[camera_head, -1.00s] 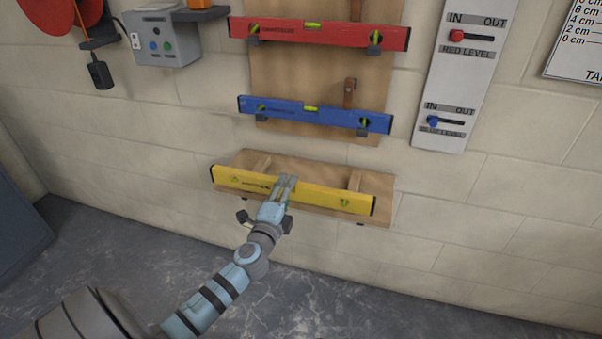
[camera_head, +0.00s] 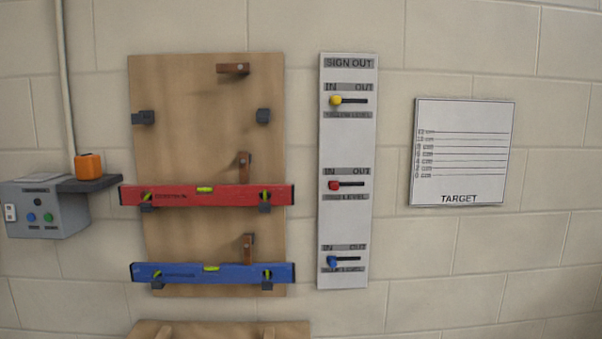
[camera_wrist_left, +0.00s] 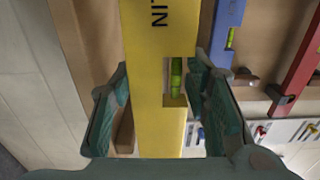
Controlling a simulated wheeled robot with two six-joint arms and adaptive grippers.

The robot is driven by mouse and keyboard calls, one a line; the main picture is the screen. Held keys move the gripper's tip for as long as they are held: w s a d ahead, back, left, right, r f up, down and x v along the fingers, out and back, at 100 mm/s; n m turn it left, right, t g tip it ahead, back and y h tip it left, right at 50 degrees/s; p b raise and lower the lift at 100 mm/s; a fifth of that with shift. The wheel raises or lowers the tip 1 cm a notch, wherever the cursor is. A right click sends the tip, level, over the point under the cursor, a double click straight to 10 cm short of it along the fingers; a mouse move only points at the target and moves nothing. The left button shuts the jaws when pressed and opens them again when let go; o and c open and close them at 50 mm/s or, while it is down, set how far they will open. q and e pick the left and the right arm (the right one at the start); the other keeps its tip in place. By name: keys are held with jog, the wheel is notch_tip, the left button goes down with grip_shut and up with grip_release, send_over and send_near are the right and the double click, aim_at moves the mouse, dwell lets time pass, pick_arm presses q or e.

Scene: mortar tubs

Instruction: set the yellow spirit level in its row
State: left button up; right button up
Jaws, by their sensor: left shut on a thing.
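In the left wrist view the yellow spirit level (camera_wrist_left: 155,110) runs lengthwise through the middle, its green vial window showing. My left gripper (camera_wrist_left: 160,75) has one finger on each side of it and is shut on it. I cannot tell whether the level still touches the low ledge. The head view shows neither level nor gripper. There, the top row of the wooden board (camera_head: 200,85) is empty, with a left bracket (camera_head: 144,117), a right bracket (camera_head: 263,115) and a wooden latch (camera_head: 233,69) lying sideways. My right gripper is not in view.
The red level (camera_head: 230,195) and blue level (camera_head: 225,273) sit in the rows below, under upright latches. The low wooden ledge (camera_head: 220,327) shows at the bottom edge. A sign-out panel (camera_head: 347,220) hangs right of the board, its yellow knob (camera_head: 336,100) at IN. A grey control box (camera_head: 42,212) is left.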

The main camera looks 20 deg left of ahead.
pick_arm(q)
jog(key=shift+w, duration=0.1)
jog(key=b+x, duration=0.2)
jog(key=x, duration=0.7)
jog(key=shift+w+a, duration=0.1)
jog(key=shift+w, duration=0.1)
jog(key=shift+w+a+f+b, duration=0.1)
jog(key=shift+w+f+b, duration=0.15)
jog(key=shift+w+b, duration=0.1)
jog(key=shift+s+f, duration=0.1)
jog(key=shift+f, duration=0.1)
jog(key=shift+r, duration=0.1)
jog(key=shift+s, duration=0.1)
